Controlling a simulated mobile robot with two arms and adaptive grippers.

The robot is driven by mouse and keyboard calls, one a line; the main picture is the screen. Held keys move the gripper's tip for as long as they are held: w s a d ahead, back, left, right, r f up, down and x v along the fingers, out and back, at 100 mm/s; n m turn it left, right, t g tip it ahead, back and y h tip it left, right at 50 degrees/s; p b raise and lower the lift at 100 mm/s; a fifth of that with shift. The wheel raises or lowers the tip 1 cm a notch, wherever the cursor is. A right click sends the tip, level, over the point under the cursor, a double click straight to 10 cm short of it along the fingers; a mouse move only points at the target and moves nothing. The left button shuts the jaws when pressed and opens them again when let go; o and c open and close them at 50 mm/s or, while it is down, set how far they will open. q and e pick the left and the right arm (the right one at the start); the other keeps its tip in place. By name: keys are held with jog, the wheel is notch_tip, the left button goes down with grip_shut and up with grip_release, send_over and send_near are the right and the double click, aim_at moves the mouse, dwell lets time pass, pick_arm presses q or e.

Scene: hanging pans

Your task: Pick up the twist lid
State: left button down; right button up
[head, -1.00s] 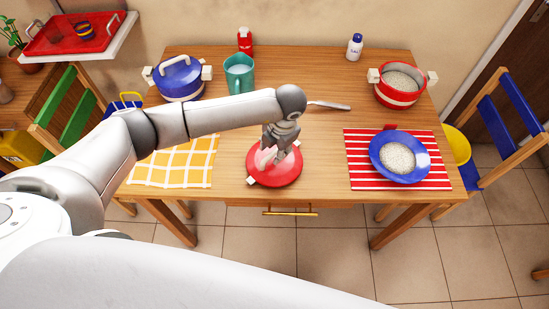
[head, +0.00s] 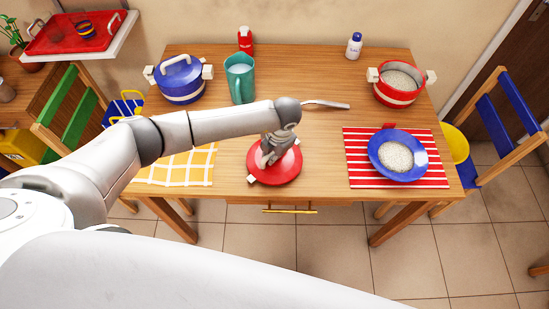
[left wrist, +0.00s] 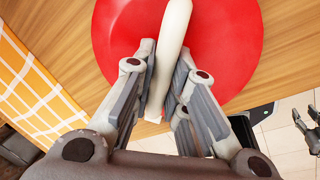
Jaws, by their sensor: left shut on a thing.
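The red round lid (head: 287,170) lies on the table near its front edge. It has a white bar handle and small white side tabs. My left gripper (head: 269,158) points down over the lid and hides much of its middle. In the left wrist view the red lid (left wrist: 112,32) fills the top. There the gripper's fingers (left wrist: 160,65) are shut on the white handle (left wrist: 172,30), which lies between them. My right gripper (left wrist: 309,128) shows small at the right edge of that view, partly cut off, so its opening is unclear.
A blue pot (head: 181,88), teal pitcher (head: 240,85), red bottle (head: 245,42), white bottle (head: 354,48) and red pot (head: 397,95) stand farther back. A blue plate (head: 419,149) rests on a red striped mat (head: 360,174). A yellow checked mat (head: 200,170) lies left.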

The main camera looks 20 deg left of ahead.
pick_arm(q)
jog(key=shift+r, duration=0.15)
jog(key=shift+w+r, duration=0.1)
jog(key=shift+r, duration=0.1)
notch_tip(320, 180, up, 2)
jog(key=shift+r+b, duration=0.15)
jog(key=shift+b, duration=0.15)
jog(key=s+d+r+b, duration=0.2)
jog(key=s+d+r, duration=0.1)
jog(key=s+r, duration=0.2)
jog(key=s+d+r+b, duration=0.2)
jog(key=s+r, duration=0.3)
jog(key=s, duration=0.3)
jog(key=shift+d, duration=0.4)
jog(key=shift+w, duration=0.15)
